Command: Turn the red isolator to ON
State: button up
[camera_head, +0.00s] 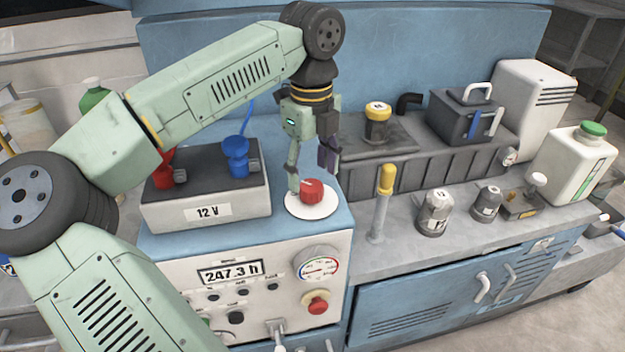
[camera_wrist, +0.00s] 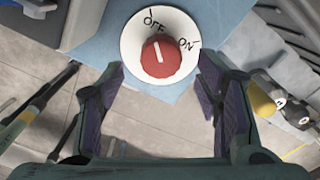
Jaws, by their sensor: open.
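The red isolator (camera_head: 313,194) is a round knob on a white disc (camera_head: 309,211), on the blue top of the control cabinet. In the wrist view the red isolator (camera_wrist: 161,58) has a white line pointing up toward the OFF mark; the ON mark is to its right on the disc (camera_wrist: 132,45). Contact with the knob is not visible.
A 12 V battery (camera_head: 207,208) with red and blue terminal clamps stands left of the disc. A yellow-handled lever (camera_head: 384,195) stands to the right. Grey canisters (camera_head: 435,212) and a white jug (camera_head: 573,165) are farther right. A gauge (camera_head: 316,264) is on the cabinet front.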

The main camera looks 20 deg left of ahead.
aim_at(312, 185)
jog(key=shift+f+p, duration=0.35)
jog(key=shift+f, duration=1.8)
jog(key=shift+c, duration=0.3)
jog(key=c, duration=1.1)
